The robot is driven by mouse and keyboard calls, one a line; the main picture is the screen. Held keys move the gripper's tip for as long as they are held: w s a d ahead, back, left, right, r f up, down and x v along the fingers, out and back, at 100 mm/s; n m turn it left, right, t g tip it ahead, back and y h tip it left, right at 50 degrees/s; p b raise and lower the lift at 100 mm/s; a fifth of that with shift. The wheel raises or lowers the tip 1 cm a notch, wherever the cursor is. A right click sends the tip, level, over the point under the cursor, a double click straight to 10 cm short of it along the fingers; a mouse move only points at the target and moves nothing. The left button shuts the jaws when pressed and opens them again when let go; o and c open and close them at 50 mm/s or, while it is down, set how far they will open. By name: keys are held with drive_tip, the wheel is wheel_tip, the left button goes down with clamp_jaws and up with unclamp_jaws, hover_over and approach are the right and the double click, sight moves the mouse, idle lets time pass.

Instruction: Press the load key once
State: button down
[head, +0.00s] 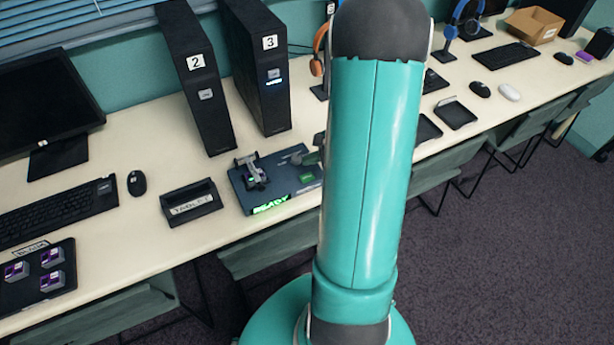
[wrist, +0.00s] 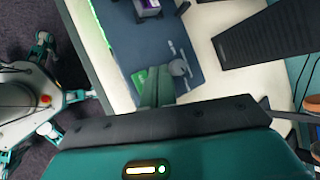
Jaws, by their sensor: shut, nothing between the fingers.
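A blue-grey station board (head: 240,185) lies on the table, with a lit green READY sign (head: 270,204) on its front edge and a small grey device (head: 253,172) on it. A green key (head: 307,178) is on the board's right part, partly beside my arm; I cannot read its label. In the wrist view the green key (wrist: 139,79) shows just left of my shut, empty gripper (wrist: 158,70). The fingers overlap part of the key in that view; I cannot tell whether they touch it. A grey round part (wrist: 178,68) is right of the fingers.
Black towers marked 2 (head: 205,95) and 3 (head: 265,75) stand behind the board. A labelled black holder (head: 190,203), a mouse (head: 137,183) and a tray of purple-topped pieces (head: 40,285) are left. Green chairs (head: 265,250) stand along the front edge.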

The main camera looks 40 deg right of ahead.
sight(311, 178)
drive_tip(key=shift+f, duration=2.15)
drive_tip(key=shift+f, duration=0.1)
drive_tip(key=shift+f, duration=0.3)
drive_tip(key=shift+f, duration=0.4)
idle(0.9)
drive_tip(key=shift+r, duration=0.85)
drive_tip(key=shift+r, duration=2.5)
